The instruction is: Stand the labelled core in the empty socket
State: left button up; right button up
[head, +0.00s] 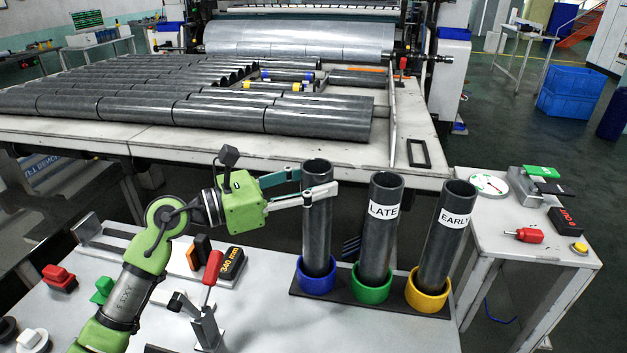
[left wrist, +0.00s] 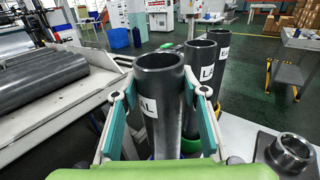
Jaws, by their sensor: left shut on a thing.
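A dark grey core (head: 317,235) stands upright with its lower end inside the blue socket (head: 317,284); I cannot tell whether it rests on the bottom. My left gripper (head: 318,183) is shut on this core near its top, one finger on each side. In the left wrist view the core (left wrist: 160,78) sits between the fingers and bears a white label (left wrist: 148,107), partly covered by a finger. The LATE core (head: 380,240) stands in the green socket (head: 371,290). The EARLY core (head: 443,245) leans slightly right in the yellow socket (head: 428,296). My right gripper is not in view.
The sockets share a dark base (head: 345,296) on the grey table (head: 290,330). A red-handled tool (head: 211,275) and a 340 mm display (head: 231,263) lie to the left. A side table (head: 490,240) stands at right. The winder bed behind holds many dark rolls (head: 320,115).

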pick_arm(q)
jog(key=shift+f+b, duration=0.65)
jog(key=shift+b, duration=0.05)
jog(key=o, duration=1.4)
jog(key=shift+f, duration=0.1)
jog(key=v, duration=1.2)
